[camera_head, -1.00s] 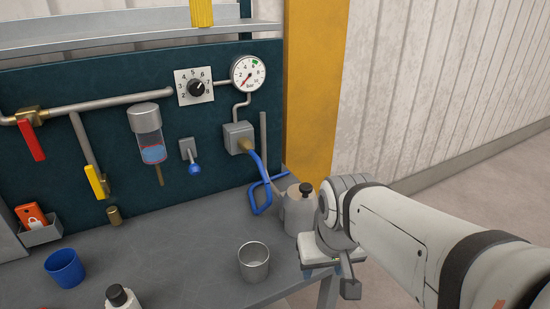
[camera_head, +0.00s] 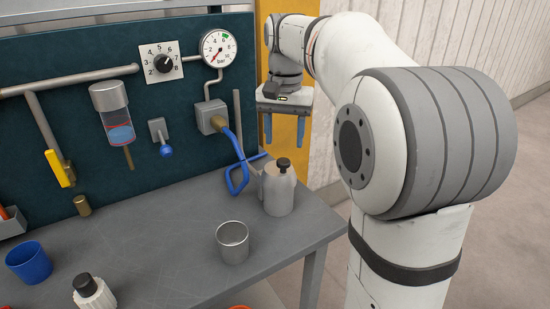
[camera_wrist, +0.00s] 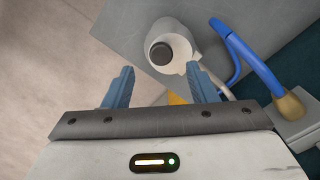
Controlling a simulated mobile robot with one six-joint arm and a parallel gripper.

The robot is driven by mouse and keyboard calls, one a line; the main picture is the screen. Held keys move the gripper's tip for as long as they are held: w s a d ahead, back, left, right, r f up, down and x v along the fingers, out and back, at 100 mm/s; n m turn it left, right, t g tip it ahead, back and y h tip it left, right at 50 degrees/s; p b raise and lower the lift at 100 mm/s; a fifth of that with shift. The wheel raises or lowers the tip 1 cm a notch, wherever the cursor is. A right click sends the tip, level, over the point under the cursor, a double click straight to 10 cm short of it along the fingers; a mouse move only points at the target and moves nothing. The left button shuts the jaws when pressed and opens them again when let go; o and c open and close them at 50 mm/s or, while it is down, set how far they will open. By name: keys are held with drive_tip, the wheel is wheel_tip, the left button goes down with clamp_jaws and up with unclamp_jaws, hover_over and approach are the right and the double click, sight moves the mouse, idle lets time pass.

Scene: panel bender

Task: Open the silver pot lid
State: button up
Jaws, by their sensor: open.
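The silver pot (camera_head: 279,193) stands upright at the back right of the grey workbench, with its dark lid knob (camera_head: 283,165) on top. In the wrist view the pot (camera_wrist: 169,58) shows from above, with the round black knob (camera_wrist: 161,53) between and beyond my fingers. My gripper (camera_head: 284,142) hangs above the pot with its two blue fingers pointing down, open and empty. The wrist view also shows my gripper (camera_wrist: 162,82) open with a gap between the fingers. The fingers appear apart from the pot.
A blue hose (camera_head: 236,176) hangs close beside the pot's left. A metal cup (camera_head: 233,242), a white bottle (camera_head: 93,292) and a blue cup (camera_head: 29,262) stand on the bench (camera_head: 165,240). The yellow post (camera_head: 291,150) rises behind my gripper. The bench's right edge is near the pot.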

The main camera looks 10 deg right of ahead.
sight(284, 162)
wheel_tip(284, 162, down, 6)
drive_tip(key=shift+b, duration=0.35)
drive_tip(key=shift+c, duration=0.3)
